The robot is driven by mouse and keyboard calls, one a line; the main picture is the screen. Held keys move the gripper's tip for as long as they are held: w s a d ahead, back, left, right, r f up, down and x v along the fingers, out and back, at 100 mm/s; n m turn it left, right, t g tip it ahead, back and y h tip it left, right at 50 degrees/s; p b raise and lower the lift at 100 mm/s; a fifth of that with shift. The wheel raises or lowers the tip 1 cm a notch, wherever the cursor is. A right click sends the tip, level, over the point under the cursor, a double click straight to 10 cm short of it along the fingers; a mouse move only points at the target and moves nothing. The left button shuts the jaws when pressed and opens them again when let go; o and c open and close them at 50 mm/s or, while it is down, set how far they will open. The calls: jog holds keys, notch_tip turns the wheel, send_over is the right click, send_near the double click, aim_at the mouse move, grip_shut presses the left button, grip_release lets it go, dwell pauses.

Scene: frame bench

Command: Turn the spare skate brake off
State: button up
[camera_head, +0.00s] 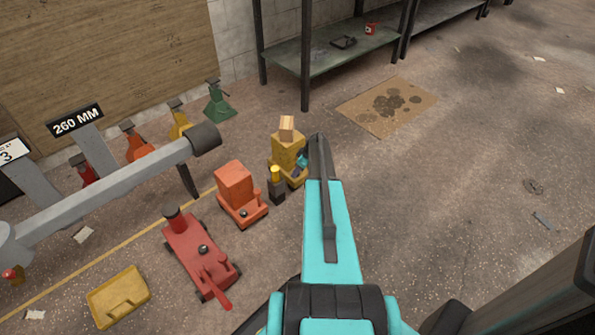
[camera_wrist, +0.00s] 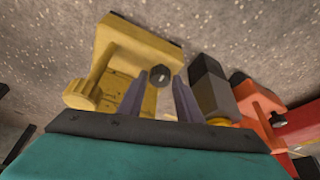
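A yellow skate (camera_head: 283,158) stands on the floor with a wooden block (camera_head: 287,128) on top. I cannot tell from any label whether it is the spare one. In the wrist view the yellow skate (camera_wrist: 128,48) fills the upper middle, with a dark round knob (camera_wrist: 161,75) on it. My gripper (camera_head: 299,171) is at its right side, partly hidden by my arm. In the wrist view my gripper's two fingers (camera_wrist: 160,92) are apart, with the knob showing between their tips. I cannot tell whether they touch it.
A dark post with a yellow cap (camera_head: 276,186) stands close beside the skate. An orange skate (camera_head: 238,193), a red trolley jack (camera_head: 200,255) and a yellow tray (camera_head: 118,295) are to the left. A grey beam (camera_head: 120,182) crosses above. The floor on the right is mostly clear.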

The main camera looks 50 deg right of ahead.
jog(key=c, duration=0.6)
jog(key=shift+c, duration=0.2)
jog(key=shift+m, duration=0.3)
jog(key=shift+m+h, duration=0.3)
jog(key=shift+m, duration=0.2)
jog(key=o, duration=1.1)
jog(key=p+v, duration=0.3)
jog(key=v, duration=1.1)
jog(key=shift+f, duration=0.1)
